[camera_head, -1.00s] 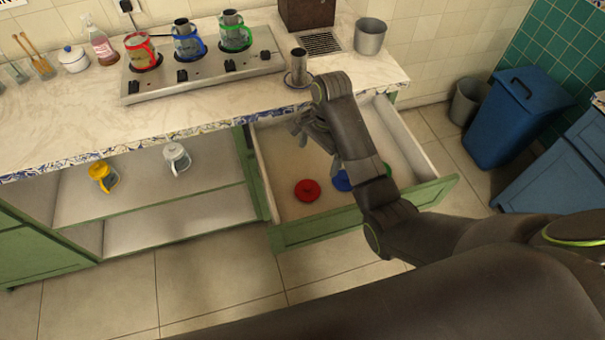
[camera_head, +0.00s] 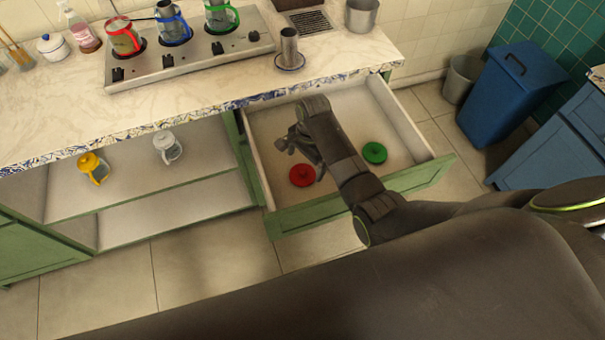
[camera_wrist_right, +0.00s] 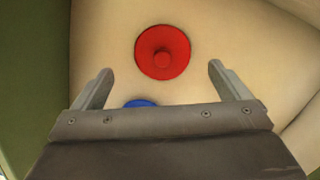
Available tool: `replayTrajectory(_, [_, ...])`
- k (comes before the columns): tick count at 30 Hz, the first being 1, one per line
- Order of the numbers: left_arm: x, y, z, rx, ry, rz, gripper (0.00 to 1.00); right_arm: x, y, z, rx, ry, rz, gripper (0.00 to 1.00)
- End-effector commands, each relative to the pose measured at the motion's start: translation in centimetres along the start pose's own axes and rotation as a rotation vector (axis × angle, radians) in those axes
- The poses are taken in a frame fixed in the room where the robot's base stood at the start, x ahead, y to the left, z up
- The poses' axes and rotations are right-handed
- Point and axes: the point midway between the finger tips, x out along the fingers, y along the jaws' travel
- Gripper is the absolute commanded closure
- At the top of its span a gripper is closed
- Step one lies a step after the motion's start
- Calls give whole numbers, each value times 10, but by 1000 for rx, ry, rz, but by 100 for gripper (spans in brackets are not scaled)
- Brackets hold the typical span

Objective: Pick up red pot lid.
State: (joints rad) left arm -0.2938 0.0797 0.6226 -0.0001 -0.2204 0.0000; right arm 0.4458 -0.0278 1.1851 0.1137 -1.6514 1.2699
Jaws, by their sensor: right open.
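The red pot lid (camera_head: 302,175) lies flat in the open drawer (camera_head: 262,155), knob up, towards the drawer's front left. In the right wrist view the red lid (camera_wrist_right: 162,52) is whole and unobstructed, ahead of my fingertips and roughly centred between them. My right gripper (camera_head: 296,146) is over the drawer just behind the red lid in the head view. Its fingers (camera_wrist_right: 160,72) are spread wide and hold nothing. My left gripper is not in view.
A green lid (camera_head: 374,152) lies in the drawer right of my right arm. A blue lid (camera_wrist_right: 140,103) shows partly behind my gripper body. The drawer walls surround the lids. The counter (camera_head: 180,110) with the stove (camera_head: 190,55) stands behind the drawer.

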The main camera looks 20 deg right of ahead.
Motion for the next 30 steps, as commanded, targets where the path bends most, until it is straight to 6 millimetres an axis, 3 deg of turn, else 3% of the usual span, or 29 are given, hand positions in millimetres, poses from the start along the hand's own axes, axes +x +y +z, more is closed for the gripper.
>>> replayTrajectory(12, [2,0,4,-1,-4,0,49,46,-2,0,0,-1,2,4])
replayTrajectory(21, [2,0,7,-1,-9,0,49,49,-2,0,0,0,1,4])
replayTrajectory(30, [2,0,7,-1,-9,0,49,49,-2,0,0,0,1,42])
